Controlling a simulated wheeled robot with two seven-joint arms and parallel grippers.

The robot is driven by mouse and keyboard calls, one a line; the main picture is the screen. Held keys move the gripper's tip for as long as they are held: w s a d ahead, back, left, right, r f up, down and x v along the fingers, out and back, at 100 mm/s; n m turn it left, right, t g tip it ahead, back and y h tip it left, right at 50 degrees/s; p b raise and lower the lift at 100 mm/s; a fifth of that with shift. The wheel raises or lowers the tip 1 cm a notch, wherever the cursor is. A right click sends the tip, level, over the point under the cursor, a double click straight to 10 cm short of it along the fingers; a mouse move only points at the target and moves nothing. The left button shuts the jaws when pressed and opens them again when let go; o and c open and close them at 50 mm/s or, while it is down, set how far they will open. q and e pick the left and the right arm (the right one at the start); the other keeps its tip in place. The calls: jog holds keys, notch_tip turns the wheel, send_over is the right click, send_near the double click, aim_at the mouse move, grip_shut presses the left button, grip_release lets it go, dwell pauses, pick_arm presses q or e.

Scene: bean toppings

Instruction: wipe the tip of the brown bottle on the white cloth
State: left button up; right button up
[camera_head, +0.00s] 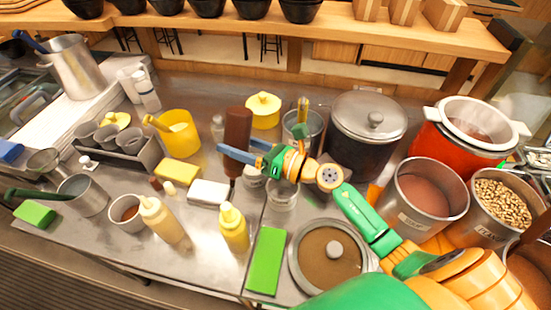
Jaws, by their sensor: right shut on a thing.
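The brown bottle (237,131) is in the middle of the head view, upright in line. My right gripper (238,151) reaches in from the right, with its blue fingers shut around the bottle's middle. The bottle's lower end is partly hidden behind the near finger. The white cloth (208,193) is a small folded block on the steel counter, just below and left of the bottle. I cannot tell whether the tip touches it; it appears apart. My left gripper is not in view.
A yellow block (178,171) lies left of the cloth. A yellow squeeze bottle (233,228) and a cream one (163,222) stand in front. A green block (266,260) lies near the front edge. Steel pots (427,197) crowd the right. A caddy (130,152) stands left.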

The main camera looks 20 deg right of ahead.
jog(key=shift+m+t+h, duration=0.5)
jog(key=shift+h, duration=0.1)
jog(key=w+a, duration=0.2)
jog(key=w+a+f, duration=0.1)
jog(key=w+a, duration=0.2)
jog(key=w+a+f, duration=0.1)
jog(key=w+a, duration=0.1)
jog(key=a, duration=0.1)
jog(key=shift+w, duration=0.4)
jog(key=s+d+f+b, duration=0.3)
jog(key=d+f, duration=0.1)
jog(key=shift+w+a+b, duration=0.2)
jog(key=shift+w+a, duration=0.6)
jog(key=shift+a, duration=0.25)
jog(key=shift+w+a+b, duration=0.2)
jog(key=shift+w+a, duration=0.55)
jog(key=shift+a, duration=0.25)
jog(key=shift+d, duration=0.1)
jog(key=shift+s+f+b, duration=0.1)
jog(key=shift+f+b, duration=0.55)
jog(key=shift+b, duration=0.1)
